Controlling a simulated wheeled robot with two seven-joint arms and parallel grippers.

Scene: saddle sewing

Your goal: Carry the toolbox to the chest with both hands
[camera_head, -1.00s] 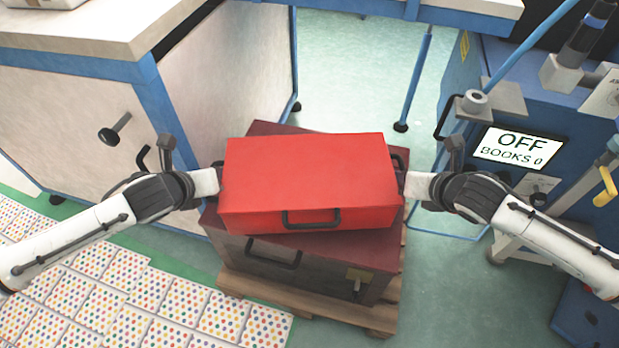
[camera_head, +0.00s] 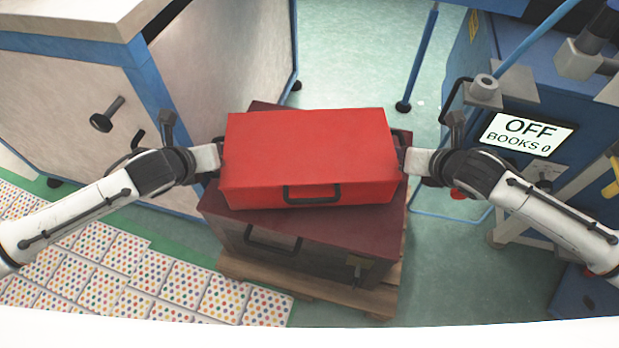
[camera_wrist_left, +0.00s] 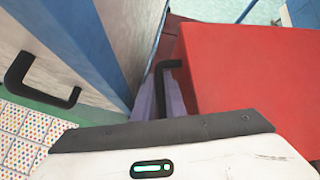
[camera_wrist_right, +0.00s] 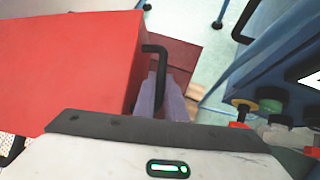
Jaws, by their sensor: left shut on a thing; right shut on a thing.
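The red toolbox (camera_head: 308,155) is between my two grippers in the head view, over the dark red chest (camera_head: 330,232). Its front handle hangs on the near side. I cannot tell whether its underside touches the chest lid. My left gripper (camera_head: 217,158) is shut on the toolbox's left side handle (camera_wrist_left: 172,72). My right gripper (camera_head: 404,160) is shut on its right side handle (camera_wrist_right: 157,60). The toolbox also shows in the left wrist view (camera_wrist_left: 250,70) and in the right wrist view (camera_wrist_right: 75,60). The chest has a black handle and a latch on its front.
The chest stands on a wooden pallet (camera_head: 300,290). A workbench cabinet (camera_head: 65,85) is close on the left. A blue machine with an OFF screen (camera_head: 527,134) is on the right. Dotted sheets (camera_head: 110,270) cover the floor at the lower left. Green floor (camera_head: 350,70) is clear behind.

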